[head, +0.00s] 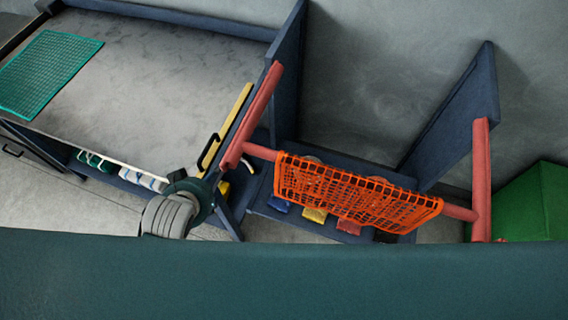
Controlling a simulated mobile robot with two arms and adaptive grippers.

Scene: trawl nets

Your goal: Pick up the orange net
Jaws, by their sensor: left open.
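The orange net (355,197) is draped over a red horizontal bar (460,212) held between two red uprights, right of centre in the head view. It hangs as an open mesh panel, slightly tilted. My right gripper is not in view.
A grey-topped table (150,90) at left carries a green net (48,72). A yellow strip (226,125) lies along its right edge. Blue panels (455,110) flank the rack. Colored blocks (314,214) sit below the net. A green box (530,205) stands at far right.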

